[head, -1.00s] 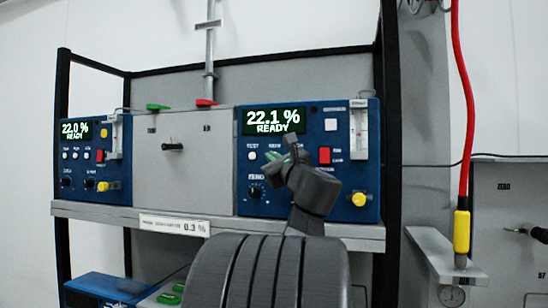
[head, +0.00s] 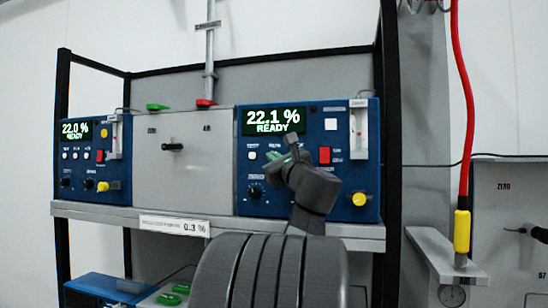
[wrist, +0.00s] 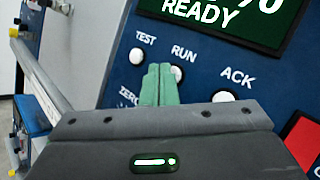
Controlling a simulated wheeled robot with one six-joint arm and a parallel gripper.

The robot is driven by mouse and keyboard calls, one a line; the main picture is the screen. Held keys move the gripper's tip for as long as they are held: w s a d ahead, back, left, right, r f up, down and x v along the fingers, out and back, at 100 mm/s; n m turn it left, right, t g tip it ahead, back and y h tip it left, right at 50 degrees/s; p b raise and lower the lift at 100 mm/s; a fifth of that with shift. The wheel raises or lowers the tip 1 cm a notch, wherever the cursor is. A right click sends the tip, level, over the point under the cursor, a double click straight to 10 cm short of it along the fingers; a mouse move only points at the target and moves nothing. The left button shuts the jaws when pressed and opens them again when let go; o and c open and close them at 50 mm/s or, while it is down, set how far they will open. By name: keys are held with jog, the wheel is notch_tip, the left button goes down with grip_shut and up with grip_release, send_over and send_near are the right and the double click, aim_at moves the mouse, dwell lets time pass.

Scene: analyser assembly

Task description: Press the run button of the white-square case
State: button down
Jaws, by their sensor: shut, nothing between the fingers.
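The white-square case (head: 307,190) is the right blue case on the shelf, with a white square (head: 330,124) on its front. Its display (head: 273,121) reads 22.1 % READY. My gripper (head: 272,160) is in front of its button row and hides part of it. In the wrist view the shut green fingers (wrist: 159,70) are empty, with their tips beside and partly over the white run button (wrist: 177,73). I cannot tell whether they touch it. The test button (wrist: 136,56) is left of the tips and the ack button (wrist: 223,96) is right.
A red square button (head: 324,155), a yellow knob (head: 359,199) and a flow tube (head: 359,130) are on the same case. A grey panel (head: 185,185) separates it from another blue case (head: 92,185) reading 22.0 % READY. A red hose (head: 464,120) hangs at right.

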jog(key=shift+w+d, duration=0.1)
jog(key=shift+w, duration=0.3)
dwell(0.3)
jog(key=shift+s, duration=0.1)
jog(key=shift+s+a+b, duration=0.25)
jog(key=shift+s+b, duration=0.4)
jog(key=shift+s, duration=0.05)
jog(key=s, duration=0.1)
jog(key=s+a+b, duration=0.1)
jog(key=s, duration=0.1)
jog(key=s+b, duration=0.1)
jog(key=shift+s+a, duration=0.25)
jog(key=shift+s, duration=0.1)
dwell(0.6)
